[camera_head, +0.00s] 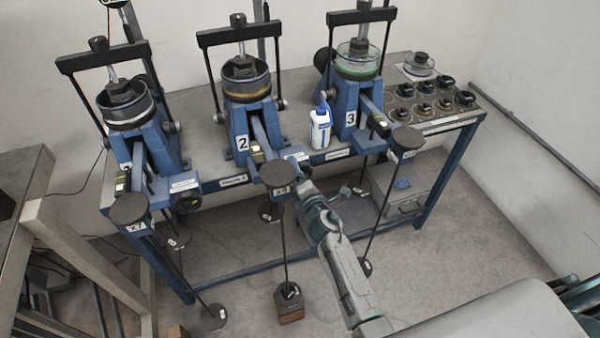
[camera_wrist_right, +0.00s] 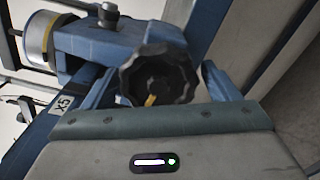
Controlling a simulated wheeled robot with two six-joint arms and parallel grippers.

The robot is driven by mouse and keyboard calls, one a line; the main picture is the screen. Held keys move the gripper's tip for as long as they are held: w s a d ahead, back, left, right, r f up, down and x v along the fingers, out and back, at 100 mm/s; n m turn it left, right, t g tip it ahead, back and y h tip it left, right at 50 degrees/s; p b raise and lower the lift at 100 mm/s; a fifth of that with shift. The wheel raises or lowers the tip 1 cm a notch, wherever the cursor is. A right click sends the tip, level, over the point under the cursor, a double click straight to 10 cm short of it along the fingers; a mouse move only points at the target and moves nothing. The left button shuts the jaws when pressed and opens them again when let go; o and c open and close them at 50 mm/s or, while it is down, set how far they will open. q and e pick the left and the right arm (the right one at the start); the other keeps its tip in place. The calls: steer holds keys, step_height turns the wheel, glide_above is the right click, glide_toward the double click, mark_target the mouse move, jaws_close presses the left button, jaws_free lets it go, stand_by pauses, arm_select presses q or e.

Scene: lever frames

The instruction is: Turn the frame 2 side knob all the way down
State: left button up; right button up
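Frame 2 (camera_head: 232,118) is the middle blue lever frame on the bench, marked with a 2. Its side knob (camera_wrist_right: 160,72) is black and lobed with a yellow mark near its lower edge in the right wrist view. In the head view my right gripper mostly hides the knob. My right gripper (camera_head: 303,178) is at the front right of frame 2. In the wrist view its fingers (camera_wrist_right: 160,85) stand on either side of the knob, with a narrow gap showing on the right, so it looks open around it. My left gripper is not in view.
Frame 1 (camera_head: 150,140) stands left and frame 3 (camera_head: 348,105) right on the bench. A white bottle (camera_head: 320,128) stands between frames 2 and 3. Hanging rods with dark discs (camera_head: 280,172) are close to my right arm. Several black weights (camera_head: 444,82) sit at the bench's right end.

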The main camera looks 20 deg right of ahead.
steer(key=s, duration=0.6)
steer(key=shift+d, duration=0.15)
steer(key=shift+r, duration=0.1)
stand_by(0.8)
